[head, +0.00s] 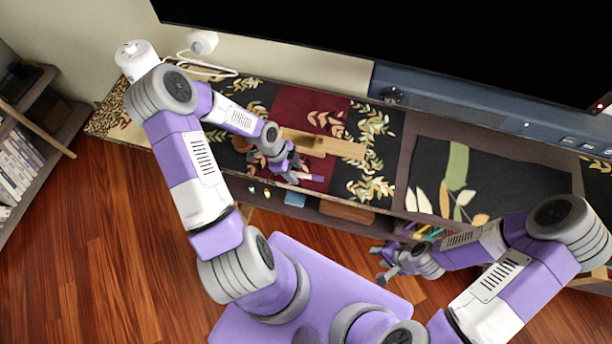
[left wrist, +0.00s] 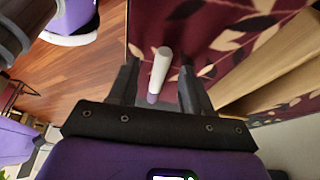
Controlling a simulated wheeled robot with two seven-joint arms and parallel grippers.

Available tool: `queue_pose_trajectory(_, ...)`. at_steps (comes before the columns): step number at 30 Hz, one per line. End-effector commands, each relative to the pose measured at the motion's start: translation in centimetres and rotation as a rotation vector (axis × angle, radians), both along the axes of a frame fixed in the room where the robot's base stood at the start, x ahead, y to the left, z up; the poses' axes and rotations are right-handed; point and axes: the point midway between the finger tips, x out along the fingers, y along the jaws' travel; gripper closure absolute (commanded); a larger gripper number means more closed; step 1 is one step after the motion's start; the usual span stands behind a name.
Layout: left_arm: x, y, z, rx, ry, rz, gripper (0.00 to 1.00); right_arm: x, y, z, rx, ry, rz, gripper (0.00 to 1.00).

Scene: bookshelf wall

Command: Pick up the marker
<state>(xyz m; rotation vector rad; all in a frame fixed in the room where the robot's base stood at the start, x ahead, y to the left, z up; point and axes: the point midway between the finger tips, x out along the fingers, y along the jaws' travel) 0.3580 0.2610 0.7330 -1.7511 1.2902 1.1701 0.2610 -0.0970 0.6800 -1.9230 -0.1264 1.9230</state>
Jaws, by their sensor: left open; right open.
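The marker (left wrist: 160,70) is white with a purple end. In the left wrist view it lies on the dark red, leaf-patterned cloth, between the two black fingers of my left gripper (left wrist: 158,66). The fingers are open, with a visible gap on both sides of the marker. In the head view my left gripper (head: 300,170) is low over the red part of the shelf top, near its front edge. My right gripper (head: 384,264) is open and empty, in front of the shelf, well away from the marker.
A dark screen (head: 400,40) hangs above the shelf. A bookcase (head: 30,140) stands at the left. The wooden floor (head: 110,240) is clear.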

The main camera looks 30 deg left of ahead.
Motion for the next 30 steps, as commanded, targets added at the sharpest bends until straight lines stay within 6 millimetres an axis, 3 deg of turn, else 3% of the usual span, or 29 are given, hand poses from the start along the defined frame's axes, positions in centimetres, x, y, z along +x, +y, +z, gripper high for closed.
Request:
queue_pose_trajectory(2, 0.0, 0.0, 0.1, 0.000, 0.000, 0.000, 0.51, 0.0, 0.0, 0.0, 0.000, 0.000, 0.000, 0.58)
queue_pose_trajectory(12, 0.0, 0.0, 0.1, 0.000, 0.000, 0.000, 1.00, 0.0, 0.0, 0.0, 0.000, 0.000, 0.000, 0.58)
queue_pose_trajectory(22, 0.0, 0.0, 0.5, 0.001, -0.002, 0.001, 1.00, 0.0, 0.0, 0.2, 0.000, 0.000, 0.000, 0.58)
queue_pose_trajectory(30, 0.0, 0.1, 5.5, 0.003, -0.003, 0.002, 1.00, 0.0, 0.0, 2.1, 0.000, 0.000, 0.000, 0.58)
